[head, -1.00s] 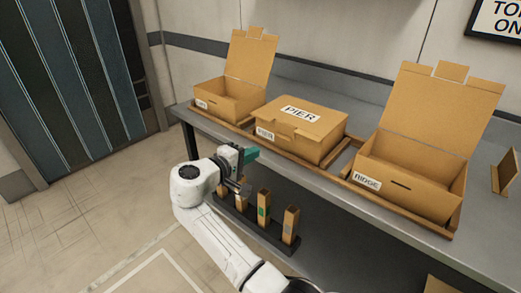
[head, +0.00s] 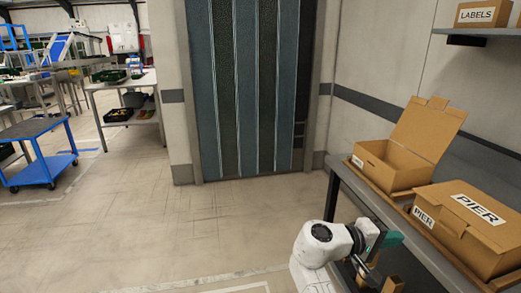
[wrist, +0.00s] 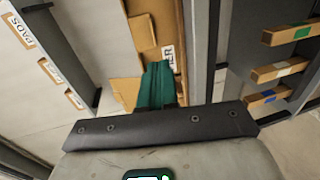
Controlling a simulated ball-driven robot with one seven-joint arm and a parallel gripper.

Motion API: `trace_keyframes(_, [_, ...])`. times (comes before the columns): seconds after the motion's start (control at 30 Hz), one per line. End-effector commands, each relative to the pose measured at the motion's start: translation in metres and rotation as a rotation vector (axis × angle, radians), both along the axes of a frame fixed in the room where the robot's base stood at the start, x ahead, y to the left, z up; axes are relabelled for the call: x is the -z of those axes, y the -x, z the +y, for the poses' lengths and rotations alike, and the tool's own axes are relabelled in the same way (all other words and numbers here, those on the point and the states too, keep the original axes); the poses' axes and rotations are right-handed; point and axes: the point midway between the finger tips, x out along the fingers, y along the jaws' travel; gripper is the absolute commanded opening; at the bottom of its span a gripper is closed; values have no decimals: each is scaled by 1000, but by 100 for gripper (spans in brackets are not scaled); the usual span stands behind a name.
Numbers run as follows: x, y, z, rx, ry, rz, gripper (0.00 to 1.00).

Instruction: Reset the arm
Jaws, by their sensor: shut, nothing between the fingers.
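My white arm (head: 322,245) reaches in from the bottom of the head view. My gripper (head: 391,240) has green fingers and hangs in front of the table's near edge, beside the closed PIER box. In the wrist view my gripper (wrist: 156,82) shows its green fingers pressed together with nothing between them. It touches nothing that I can see.
On the table (head: 361,208) stand an open cardboard box (head: 384,176) and the closed PIER box (head: 462,224). Several wooden blocks (wrist: 282,71) show at right in the wrist view. Bare floor (head: 200,225) lies left of the arm; a blue cart (head: 40,165) stands farther off.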

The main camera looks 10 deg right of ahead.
Motion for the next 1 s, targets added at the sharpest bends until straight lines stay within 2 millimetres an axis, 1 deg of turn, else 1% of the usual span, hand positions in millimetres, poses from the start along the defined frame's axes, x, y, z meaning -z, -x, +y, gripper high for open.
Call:
trace_keyframes(0.07, [15, 11, -2, 1, -42, -1, 0])
trace_keyframes(0.17, [48, 36, -4, 2, -152, -12, 0])
trace_keyframes(0.2, [65, 51, -4, 4, -212, -18, 0])
trace_keyframes(0.27, [92, 75, -3, 5, -311, -28, 0])
trace_keyframes(0.3, [109, 91, -1, 6, -381, -35, 0])
trace_keyframes(0.37, [133, 117, 4, 8, -483, -44, 0])
trace_keyframes(0.4, [146, 134, 8, 9, -549, -49, 0])
trace_keyframes(0.47, [165, 159, 16, 10, -650, -56, 0])
trace_keyframes(0.5, [176, 176, 23, 12, -715, -60, 0])
trace_keyframes(0.53, [183, 189, 28, 13, -765, -63, 0])
trace_keyframes(0.57, [188, 202, 33, 14, -813, -66, 0])
trace_keyframes(0.6, [195, 219, 41, 13, -879, -67, 0])
trace_keyframes(0.67, [203, 244, 54, 13, -974, -70, 0])
trace_keyframes(0.7, [205, 260, 64, 13, -1034, -72, 0])
trace_keyframes(0.8, [207, 294, 86, 8, -1168, -69, 0])
trace_keyframes(0.9, [204, 318, 103, 4, -1266, -68, 0])
trace_keyframes(1.0, [200, 333, 115, -1, -1328, -66, 0])
